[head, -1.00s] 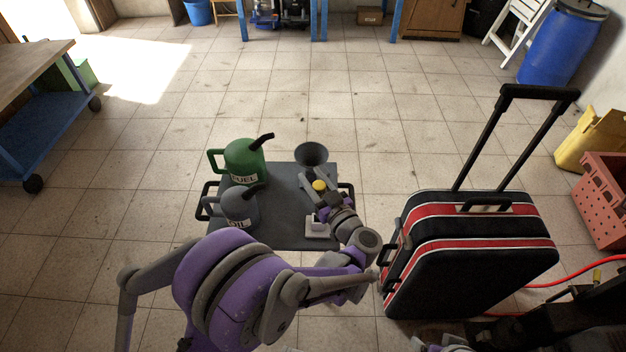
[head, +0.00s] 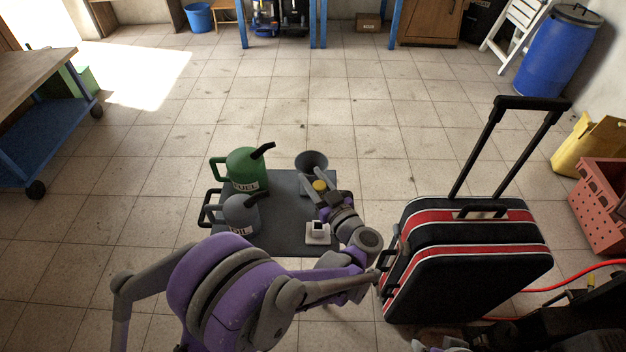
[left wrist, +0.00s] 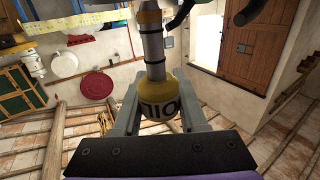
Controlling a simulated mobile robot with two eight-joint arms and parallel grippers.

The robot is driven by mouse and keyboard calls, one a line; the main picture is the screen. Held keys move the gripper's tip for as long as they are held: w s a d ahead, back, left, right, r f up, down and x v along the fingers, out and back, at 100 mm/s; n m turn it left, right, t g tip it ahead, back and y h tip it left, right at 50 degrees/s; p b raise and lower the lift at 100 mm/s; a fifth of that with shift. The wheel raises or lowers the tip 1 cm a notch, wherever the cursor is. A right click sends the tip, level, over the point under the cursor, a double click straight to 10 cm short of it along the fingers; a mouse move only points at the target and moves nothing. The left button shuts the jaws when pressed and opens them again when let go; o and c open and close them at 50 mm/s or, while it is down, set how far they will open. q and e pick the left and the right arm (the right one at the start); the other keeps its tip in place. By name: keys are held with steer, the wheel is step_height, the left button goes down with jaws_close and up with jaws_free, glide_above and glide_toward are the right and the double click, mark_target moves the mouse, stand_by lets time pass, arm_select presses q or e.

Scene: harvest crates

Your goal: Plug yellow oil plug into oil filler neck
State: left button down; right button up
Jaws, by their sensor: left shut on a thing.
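The yellow oil plug (head: 319,186) is between the fingers of my left gripper (head: 320,182), over the right part of a dark grey tray or cart top (head: 277,233). In the left wrist view, the plug (left wrist: 158,97) shows a yellow body with dark OIL lettering and a grey shaft pointing away from the gripper (left wrist: 158,118), which is shut on it. I cannot make out the oil filler neck for certain. My right gripper's fingers do not show.
A green FUEL can (head: 246,170) and a grey OIL can (head: 240,214) stand on the left of the tray. A grey funnel (head: 311,160) is just beyond my left gripper. A black and red suitcase (head: 465,250) stands close on the right.

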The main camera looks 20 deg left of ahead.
arm_select(q)
steer(key=shift+r+p, duration=0.55)
steer(key=shift+r, duration=0.55)
